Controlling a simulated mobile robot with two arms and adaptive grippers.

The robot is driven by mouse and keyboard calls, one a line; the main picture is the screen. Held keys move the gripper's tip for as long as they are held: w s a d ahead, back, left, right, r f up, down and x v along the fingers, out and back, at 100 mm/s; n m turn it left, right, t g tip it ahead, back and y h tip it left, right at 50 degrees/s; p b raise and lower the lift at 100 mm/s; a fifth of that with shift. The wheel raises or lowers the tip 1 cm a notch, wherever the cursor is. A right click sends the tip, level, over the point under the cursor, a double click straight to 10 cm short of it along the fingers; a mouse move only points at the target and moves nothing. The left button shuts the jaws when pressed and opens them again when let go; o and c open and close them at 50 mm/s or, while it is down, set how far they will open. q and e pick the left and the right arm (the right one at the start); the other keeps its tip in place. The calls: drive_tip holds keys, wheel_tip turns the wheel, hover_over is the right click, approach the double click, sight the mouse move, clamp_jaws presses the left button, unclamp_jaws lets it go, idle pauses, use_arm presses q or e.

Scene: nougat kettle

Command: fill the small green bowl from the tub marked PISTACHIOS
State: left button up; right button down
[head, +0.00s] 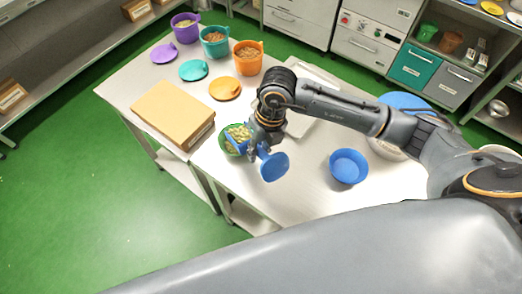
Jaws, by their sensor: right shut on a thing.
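My right gripper (258,148) is shut on a blue thing (273,166) with a round, flat-looking end. The gripper hides part of it, so its full shape cannot be told. A blue part also shows on the gripper's left, over the small green bowl (226,148). The bowl stands near the table's front edge, partly covered, and pale green and tan bits show at it. Whether these lie in the bowl or in the blue thing is unclear. No PISTACHIOS marking is readable. Purple (186,28), teal (215,42) and orange (248,58) tubs stand open at the back. My left gripper is not in view.
Purple (164,53), teal (193,70) and orange (225,88) lids lie before the tubs. A cardboard-coloured box (172,112) stands left of the bowl. A blue bowl (348,166) is on the right. Bare table (310,190) shows between it and my gripper.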

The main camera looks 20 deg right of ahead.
drive_tip(key=shift+w+a+r+g+p, duration=0.2)
drive_tip(key=shift+w+r+g+p, duration=0.4)
drive_tip(key=shift+w+r+g, duration=0.25)
drive_tip(key=shift+w+a+r+g+h, duration=0.1)
drive_tip(key=shift+w+r+g+h, duration=0.05)
drive_tip(key=shift+w+g+h, duration=0.2)
drive_tip(key=shift+w, duration=0.1)
drive_tip(key=shift+r+t, duration=0.3)
drive_tip(key=shift+t, duration=0.2)
drive_tip(key=shift+r+t+b, duration=0.55)
drive_tip(key=shift+t, duration=0.35)
wheel_tip(320, 180, up, 2)
drive_tip(key=t+b, duration=0.1)
drive_tip(key=b, duration=0.1)
drive_tip(key=t+y+b, duration=0.1)
drive_tip(key=t+b, duration=0.1)
drive_tip(key=shift+r+y+b, duration=0.2)
drive_tip(key=shift+y+b, duration=0.05)
drive_tip(key=shift+b, duration=0.1)
drive_tip(key=shift+r+t, duration=0.25)
drive_tip(key=shift+t, duration=0.05)
drive_tip(key=shift+r, duration=0.2)
